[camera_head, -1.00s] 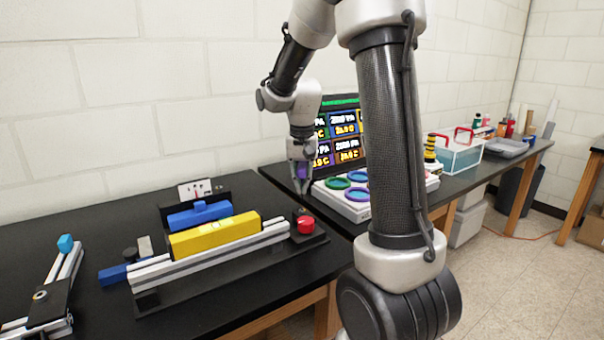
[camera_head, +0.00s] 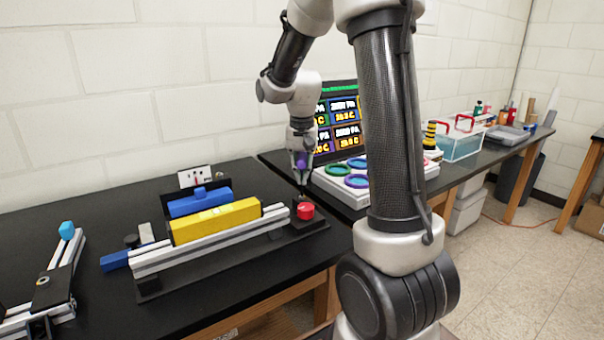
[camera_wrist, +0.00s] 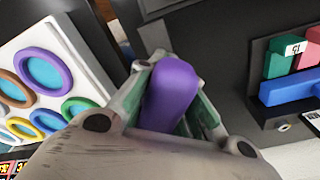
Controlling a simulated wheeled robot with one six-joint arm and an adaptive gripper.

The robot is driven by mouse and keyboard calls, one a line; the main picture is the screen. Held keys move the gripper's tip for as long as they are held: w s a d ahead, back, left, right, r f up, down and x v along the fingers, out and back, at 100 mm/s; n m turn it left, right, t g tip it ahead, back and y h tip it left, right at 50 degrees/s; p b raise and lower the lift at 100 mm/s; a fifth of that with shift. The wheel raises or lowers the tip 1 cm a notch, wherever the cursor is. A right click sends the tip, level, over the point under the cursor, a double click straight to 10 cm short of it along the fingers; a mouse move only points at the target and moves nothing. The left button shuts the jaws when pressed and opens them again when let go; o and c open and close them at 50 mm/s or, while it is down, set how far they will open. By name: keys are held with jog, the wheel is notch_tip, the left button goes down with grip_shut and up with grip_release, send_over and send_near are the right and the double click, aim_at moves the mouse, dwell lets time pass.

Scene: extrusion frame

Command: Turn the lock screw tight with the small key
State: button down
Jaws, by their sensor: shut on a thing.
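My gripper (camera_head: 302,165) is shut on a purple-handled small key, whose handle (camera_wrist: 170,95) fills the space between the fingers in the wrist view. In the head view the key's dark shaft points down, close to the black block at the right end of the extrusion frame (camera_head: 215,242), just behind the red knob (camera_head: 306,210). I cannot tell whether its tip touches anything. The lock screw cannot be made out in either view. A yellow block (camera_head: 215,220) and a blue block (camera_head: 200,202) sit along the frame.
A white tray with coloured rings (camera_head: 350,184) stands to the right of my gripper, before a monitor (camera_head: 338,125). A blue-handled tool (camera_head: 114,261) lies left of the frame. Another rail piece (camera_head: 50,285) is at far left. The black table front is clear.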

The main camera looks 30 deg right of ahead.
jog(key=shift+f, duration=0.5)
dwell(0.5)
jog(key=shift+m, duration=0.8)
jog(key=shift+m, duration=0.7)
jog(key=shift+m, duration=0.8)
jog(key=shift+m, duration=0.7)
